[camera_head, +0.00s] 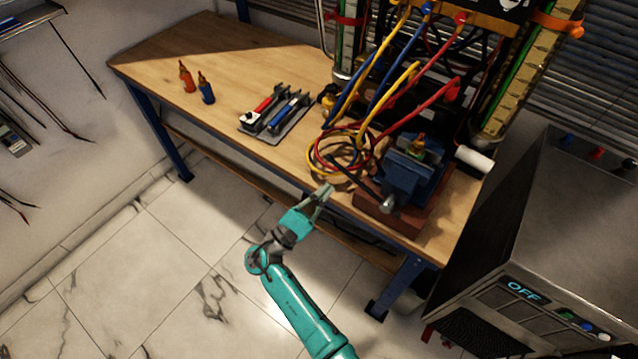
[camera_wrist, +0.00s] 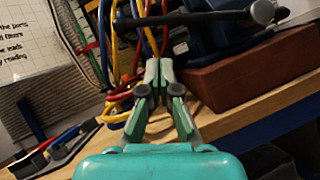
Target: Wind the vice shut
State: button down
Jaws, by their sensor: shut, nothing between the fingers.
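The blue vice (camera_head: 408,172) stands on a red-brown block (camera_head: 385,212) at the bench's front right. A dark handle bar (camera_head: 362,182) crosses its front end near a pale round knob (camera_head: 388,201). A small yellow-green piece (camera_head: 419,144) sits at the top of the vice; whether the jaws touch it I cannot tell. In the wrist view the bar (camera_wrist: 190,18) runs across the top, with the vice (camera_wrist: 215,35) and block (camera_wrist: 245,80) to the right. My gripper (camera_head: 326,190) is shut and empty, left of the bar and apart from it; its fingers (camera_wrist: 158,66) point towards the cables.
Looped red, yellow and blue cables (camera_head: 340,150) lie left of the vice and rise to the rig. A tool tray (camera_head: 275,128) and two small bottles (camera_head: 188,77) (camera_head: 205,88) stand further left. A grey cabinet (camera_head: 560,230) reading OFF stands right. Floor before the bench is clear.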

jog(key=v, duration=0.8)
jog(key=w+d+r+n, duration=0.1)
jog(key=w+d+r, duration=0.3)
jog(key=d+r, duration=0.3)
jog(key=shift+d+r+t, duration=0.35)
jog(key=shift+d+t, duration=0.05)
jog(key=shift+d, duration=0.05)
jog(key=shift+w, duration=0.1)
jog(key=shift+d+r+m+g, duration=0.2)
jog(key=shift+r+m+g, duration=0.25)
jog(key=shift+r, duration=0.3)
jog(key=shift+f, duration=0.1)
